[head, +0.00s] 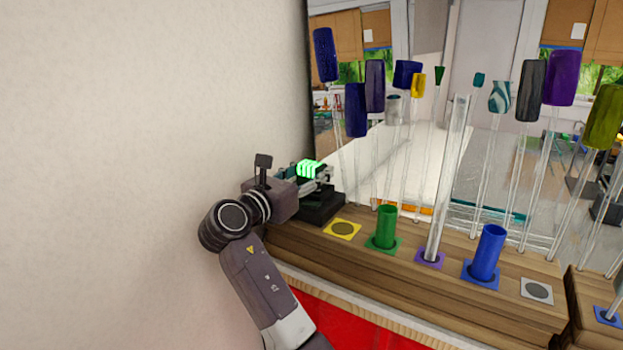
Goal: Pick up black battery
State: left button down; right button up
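A block with glowing green bars (308,168) shows right at the fingers. A black box-like thing (320,206) sits just below the gripper on the shelf. I cannot tell which of these, if either, is the black battery, or whether the gripper touches it.
The wooden shelf (400,281) carries a yellow pad (342,229), a green tube (386,227), a clear glass tube on a purple base (449,180) and a blue tube (488,252). Behind stand several glass rods with coloured tops. A plain wall (130,120) fills the left.

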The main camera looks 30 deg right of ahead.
jog(key=c, duration=0.7)
jog(key=shift+r, duration=0.1)
